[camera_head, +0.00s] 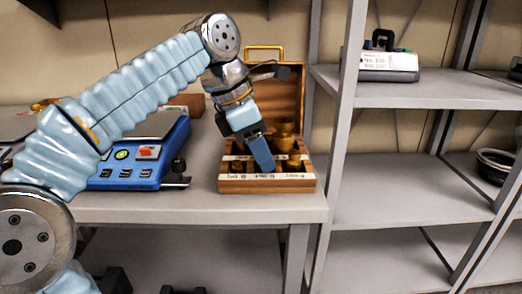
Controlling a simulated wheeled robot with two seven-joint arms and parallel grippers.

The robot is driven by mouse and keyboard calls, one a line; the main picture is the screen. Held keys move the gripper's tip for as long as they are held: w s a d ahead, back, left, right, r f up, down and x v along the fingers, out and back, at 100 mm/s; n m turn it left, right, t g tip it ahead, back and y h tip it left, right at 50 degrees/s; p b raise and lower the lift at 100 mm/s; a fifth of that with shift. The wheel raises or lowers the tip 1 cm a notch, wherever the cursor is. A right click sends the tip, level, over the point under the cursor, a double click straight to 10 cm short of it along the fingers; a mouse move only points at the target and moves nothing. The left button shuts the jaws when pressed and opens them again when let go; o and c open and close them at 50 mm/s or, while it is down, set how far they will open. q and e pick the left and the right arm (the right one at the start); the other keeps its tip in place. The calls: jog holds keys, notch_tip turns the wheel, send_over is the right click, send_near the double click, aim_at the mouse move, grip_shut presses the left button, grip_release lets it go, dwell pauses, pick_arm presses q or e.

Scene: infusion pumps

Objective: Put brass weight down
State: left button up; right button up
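An open wooden case (307,182) stands near the table's front right corner, its lid raised behind it. Several brass weights sit in it: a large one (286,130) at the back and a smaller one (295,160) at the right are clearest. My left gripper (264,160) points down into the middle of the case, left of these two weights. Its blue fingers show almost edge-on and hide what is beneath them. I cannot tell whether they hold a weight. My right gripper is out of view.
A blue scale (130,180) with a metal pan stands left of the case, partly behind my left arm. The grey table (200,208) has a narrow bare strip in front. A grey shelf rack at the right holds a labelled device (388,66) and a dark round object (495,165).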

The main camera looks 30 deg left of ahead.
pick_arm(q)
jog(key=shift+o, duration=0.4)
jog(key=shift+r, duration=0.1)
jog(key=shift+a+r, duration=0.1)
jog(key=shift+r, duration=0.25)
jog(key=p+v, duration=0.4)
jog(key=v, duration=0.7)
jog(key=shift+r, duration=0.15)
jog(key=shift+s, duration=0.1)
